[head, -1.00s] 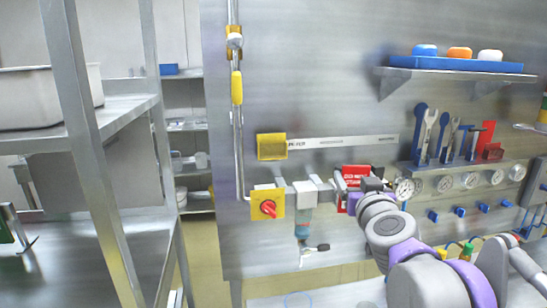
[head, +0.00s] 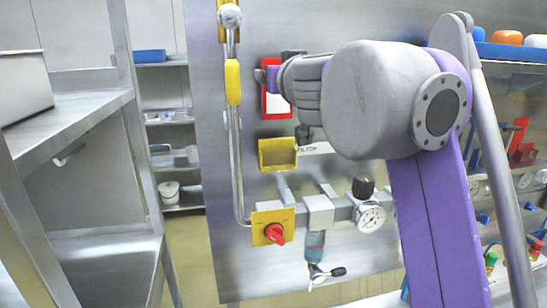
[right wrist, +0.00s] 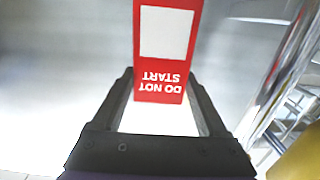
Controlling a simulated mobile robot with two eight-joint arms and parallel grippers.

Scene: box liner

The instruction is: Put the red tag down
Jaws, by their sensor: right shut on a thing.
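The red tag (head: 277,104), with a white panel, is in front of the steel wall in the head view, just above the yellow holder (head: 278,153). In the right wrist view the tag (right wrist: 165,85) reads "DO NOT START" upside down and lies between the fingers. My right gripper (right wrist: 160,92) is shut on it. In the head view my right arm comes from the right and hides part of the tag and the gripper. The tag looks apart from the holder. My left gripper is not in view.
A vertical pipe with a yellow sleeve (head: 233,82) runs left of the tag. Below are a red knob on a yellow plate (head: 272,234) and a gauge (head: 370,217). Steel shelving (head: 75,108) stands at the left. Tools and a shelf are partly behind my arm.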

